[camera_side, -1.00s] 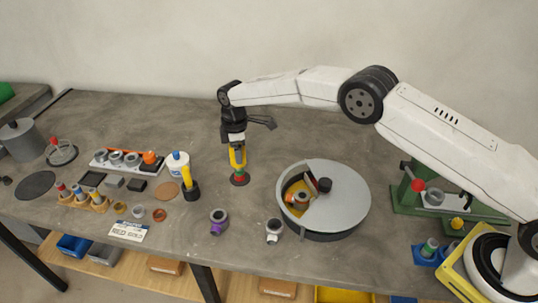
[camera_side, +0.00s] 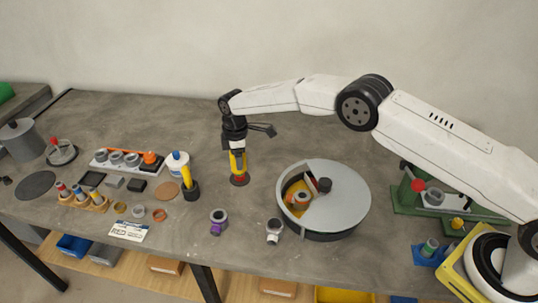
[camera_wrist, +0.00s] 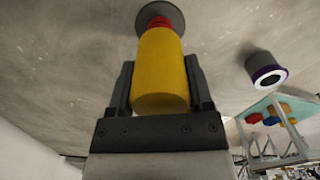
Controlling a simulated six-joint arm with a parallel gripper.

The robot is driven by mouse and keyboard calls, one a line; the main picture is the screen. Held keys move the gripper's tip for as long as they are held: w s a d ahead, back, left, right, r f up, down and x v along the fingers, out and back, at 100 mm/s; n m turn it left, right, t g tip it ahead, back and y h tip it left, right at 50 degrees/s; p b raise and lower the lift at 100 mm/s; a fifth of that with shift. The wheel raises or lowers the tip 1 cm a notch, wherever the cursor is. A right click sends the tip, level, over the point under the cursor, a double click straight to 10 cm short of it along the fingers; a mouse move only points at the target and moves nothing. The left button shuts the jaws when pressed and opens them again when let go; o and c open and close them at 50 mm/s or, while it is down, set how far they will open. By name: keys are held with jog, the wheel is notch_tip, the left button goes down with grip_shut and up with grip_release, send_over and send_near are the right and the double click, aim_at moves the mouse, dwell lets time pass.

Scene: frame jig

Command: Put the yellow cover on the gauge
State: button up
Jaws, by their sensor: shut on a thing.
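The yellow cover (camera_side: 238,163) is upright between the fingers of my gripper (camera_side: 237,152). In the wrist view the same yellow cover (camera_wrist: 160,75) fills the space between the two dark fingers (camera_wrist: 160,85). The gauge (camera_side: 240,178) stands on the bench directly below, showing a red part and a dark round base. It also shows in the wrist view, its red part (camera_wrist: 168,17) just beyond the cover's far end. The cover sits over the gauge's upper part and hides it. I cannot tell whether it is fully seated.
A round grey drum (camera_side: 345,195) with a cut-open lid stands to the right. A purple-banded ring piece (camera_side: 218,222) and a grey-white one (camera_side: 274,232) lie in front. A yellow-handled tool in a black cup (camera_side: 190,185) stands to the left. Bench behind is clear.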

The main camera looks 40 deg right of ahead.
jog(key=shift+f, duration=1.45)
jog(key=shift+f, duration=0.3)
jog(key=shift+f, duration=0.1)
jog(key=o, duration=1.2)
jog(key=shift+r, duration=0.25)
jog(key=shift+r, duration=0.5)
jog(key=shift+r, duration=0.15)
